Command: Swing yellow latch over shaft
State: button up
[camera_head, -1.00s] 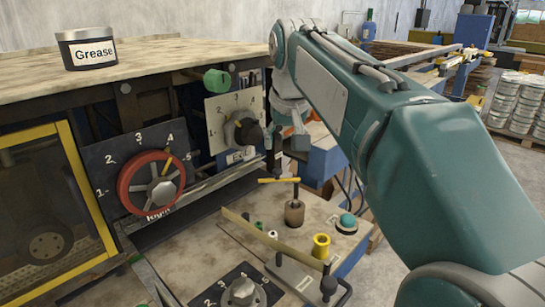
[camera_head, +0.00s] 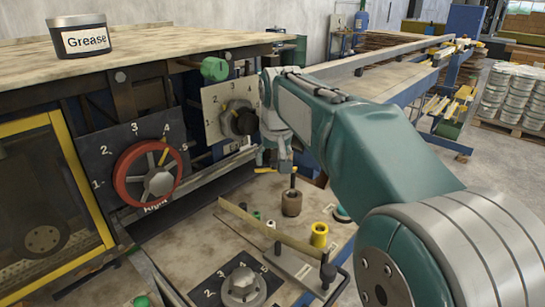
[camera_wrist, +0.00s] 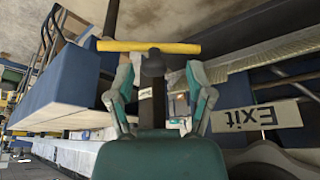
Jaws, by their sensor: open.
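The yellow latch (camera_head: 262,170) is a short yellow bar across the top of a thin dark shaft (camera_head: 293,182). The shaft stands upright in a brown cylinder (camera_head: 291,203) on the lower worktop. In the wrist view, the yellow latch (camera_wrist: 130,46) lies crosswise just beyond my fingertips, with a dark round hub (camera_wrist: 152,64) under its middle. My gripper (camera_head: 277,162) is open and empty, with its fingers (camera_wrist: 158,82) apart on either side of the hub's line. In the head view it hides part of the latch. I cannot tell whether it touches the latch.
A red dial (camera_head: 148,174) and a black knob (camera_head: 239,122) are on panels to the left. A yellow spool (camera_head: 319,235) and a long bar (camera_head: 270,232) are on the worktop in front. A grease can (camera_head: 80,37) stands on the upper top.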

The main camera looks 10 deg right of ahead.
jog(key=shift+d, duration=0.3)
grip_shut()
jog(key=shift+a, duration=0.1)
jog(key=shift+s+f+n, duration=0.1)
jog(key=shift+s+n, duration=0.05)
jog(key=shift+n, duration=0.15)
jog(key=shift+s+n+y, duration=0.4)
jog(key=shift+n+y, duration=0.1)
jog(key=shift+n, duration=0.4)
jog(key=n, duration=0.1)
jog(key=s+n+y, duration=0.1)
jog(key=n, duration=0.1)
jog(key=shift+s+d+g, duration=0.15)
jog(key=shift+d+g, duration=0.15)
jog(key=shift+d, duration=0.05)
jog(key=n, duration=0.1)
jog(key=n+y, duration=0.1)
jog(key=s+n, duration=0.1)
jog(key=n, duration=0.1)
jog(key=shift+d+g, duration=0.4)
jog(key=shift+s+d+f+n+g+y, duration=0.1)
jog(key=shift+s+d+n+g+y, duration=0.15)
jog(key=shift+n, duration=0.65)
jog(key=shift+s+d+n+g+y, duration=0.15)
jog(key=shift+d+n+g+y, duration=0.2)
jog(key=shift+n, duration=0.55)
